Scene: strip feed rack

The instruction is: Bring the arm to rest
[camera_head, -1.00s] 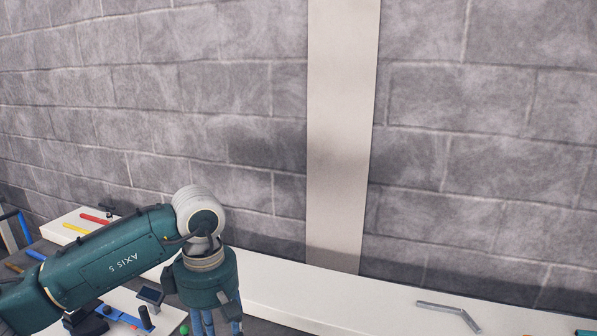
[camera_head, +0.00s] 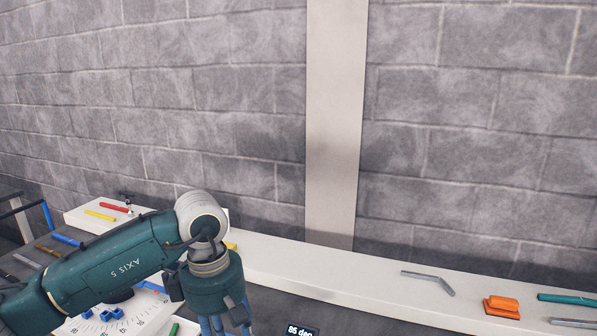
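My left arm comes in from the left and is green with pale joints. My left gripper (camera_head: 228,324) points down at the bottom edge of the view, over the dark bench top. Its blue-grey fingers are cut off by the frame edge, so I cannot tell whether they are open or hold anything. My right gripper is not in view.
A white ledge (camera_head: 330,279) runs along the block wall, bearing a bent grey strip (camera_head: 428,281), an orange block (camera_head: 502,306) and a green rod (camera_head: 568,299). Red (camera_head: 114,208) and yellow (camera_head: 100,215) pieces lie at its left. A small "85 deg" display (camera_head: 300,331) is at the bottom.

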